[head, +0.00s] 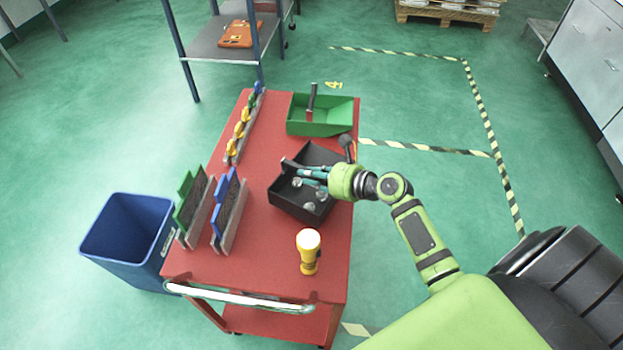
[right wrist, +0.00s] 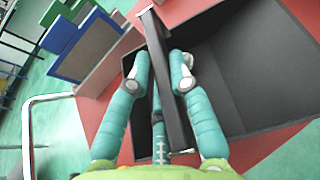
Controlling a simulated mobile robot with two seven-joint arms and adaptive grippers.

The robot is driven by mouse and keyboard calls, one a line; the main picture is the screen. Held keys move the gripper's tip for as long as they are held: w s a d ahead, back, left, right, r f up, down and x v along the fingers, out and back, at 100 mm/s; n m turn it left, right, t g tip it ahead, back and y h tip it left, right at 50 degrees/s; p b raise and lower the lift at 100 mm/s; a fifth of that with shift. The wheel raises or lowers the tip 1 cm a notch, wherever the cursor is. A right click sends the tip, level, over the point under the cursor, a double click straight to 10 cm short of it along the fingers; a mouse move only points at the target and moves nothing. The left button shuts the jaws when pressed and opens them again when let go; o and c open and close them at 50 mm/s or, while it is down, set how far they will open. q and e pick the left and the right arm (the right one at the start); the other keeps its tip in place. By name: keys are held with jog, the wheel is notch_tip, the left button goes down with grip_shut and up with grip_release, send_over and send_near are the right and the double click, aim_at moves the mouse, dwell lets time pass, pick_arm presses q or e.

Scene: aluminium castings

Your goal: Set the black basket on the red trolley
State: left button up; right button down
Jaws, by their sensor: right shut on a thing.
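The black basket (head: 285,192) is over the right side of the red trolley (head: 262,150), turned at an angle to it, with its right corner near the trolley's edge. I cannot tell whether its base touches the top. A few small pale, rounded pieces show inside it. My right gripper (head: 297,172) reaches in from the right. In the right wrist view its teal fingers (right wrist: 160,70) are closed on both sides of the basket's dark handle bar (right wrist: 170,95). Part of the basket is hidden by the gripper. My left gripper is not in view.
On the trolley, a green tray (head: 322,127) stands behind the basket, a yellow lamp (head: 309,257) in front, and blue and green upright holders (head: 229,212) to the left, with a row of yellow pieces (head: 240,128) behind. A blue bin (head: 122,232) stands on the floor at left.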

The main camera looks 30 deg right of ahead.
jog(key=shift+w+f, duration=0.1)
jog(key=shift+f, duration=0.9)
jog(key=shift+f, duration=0.1)
jog(key=c, duration=1.1)
grip_release()
jog(key=shift+b+v, duration=0.6)
jog(key=shift+v, duration=5.55)
